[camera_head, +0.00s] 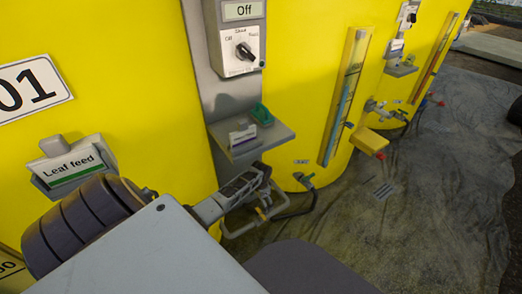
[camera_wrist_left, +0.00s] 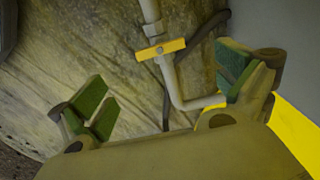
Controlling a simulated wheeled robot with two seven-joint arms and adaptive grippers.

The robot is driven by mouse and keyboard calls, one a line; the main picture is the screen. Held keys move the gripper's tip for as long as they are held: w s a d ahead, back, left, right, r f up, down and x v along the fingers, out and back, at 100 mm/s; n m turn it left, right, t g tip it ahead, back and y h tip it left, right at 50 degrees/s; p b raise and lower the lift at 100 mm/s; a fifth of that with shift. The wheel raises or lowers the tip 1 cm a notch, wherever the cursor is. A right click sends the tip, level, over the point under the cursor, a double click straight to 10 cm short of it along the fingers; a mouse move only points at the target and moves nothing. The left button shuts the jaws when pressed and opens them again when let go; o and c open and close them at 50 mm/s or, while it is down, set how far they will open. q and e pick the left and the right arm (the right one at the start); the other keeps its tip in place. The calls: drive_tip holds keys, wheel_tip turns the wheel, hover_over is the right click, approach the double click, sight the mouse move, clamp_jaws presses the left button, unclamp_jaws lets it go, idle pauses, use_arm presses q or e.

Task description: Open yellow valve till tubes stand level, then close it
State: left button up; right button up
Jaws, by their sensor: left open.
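The yellow valve handle (camera_wrist_left: 160,49) sits on a grey pipe in the left wrist view and lies crosswise to the pipe. In the head view, the valve (camera_head: 262,213) is low by the near tank, just beyond my left gripper (camera_head: 257,178). In the left wrist view my left gripper (camera_wrist_left: 163,88) is open and empty, its green-padded fingers spread apart, with the handle beyond them. One sight tube (camera_head: 346,95) with blue liquid stands on the middle tank. Another tube (camera_head: 434,58) with reddish liquid stands farther back. My right gripper is not in view.
A control box (camera_head: 238,50) reading "Off" hangs above a small shelf (camera_head: 250,138). A "Leaf feed" holder (camera_head: 72,165) is on the near yellow tank (camera_head: 130,80). A yellow box (camera_head: 370,141) and hoses stick out right. Dark ground sheet (camera_head: 440,190) is mostly clear.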

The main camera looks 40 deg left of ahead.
sight(261, 213)
use_arm(q)
drive_tip(key=shift+f+b, duration=0.35)
drive_tip(key=shift+f, duration=0.5)
drive_tip(key=shift+f+b, duration=0.75)
drive_tip(key=shift+f, duration=0.6)
drive_tip(key=shift+f+b, duration=1.65)
drive_tip(key=shift+f, duration=1.1)
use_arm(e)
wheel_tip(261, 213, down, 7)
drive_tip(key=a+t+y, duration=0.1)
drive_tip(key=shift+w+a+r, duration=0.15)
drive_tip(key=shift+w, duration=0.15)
use_arm(q)
drive_tip(key=c, duration=1)
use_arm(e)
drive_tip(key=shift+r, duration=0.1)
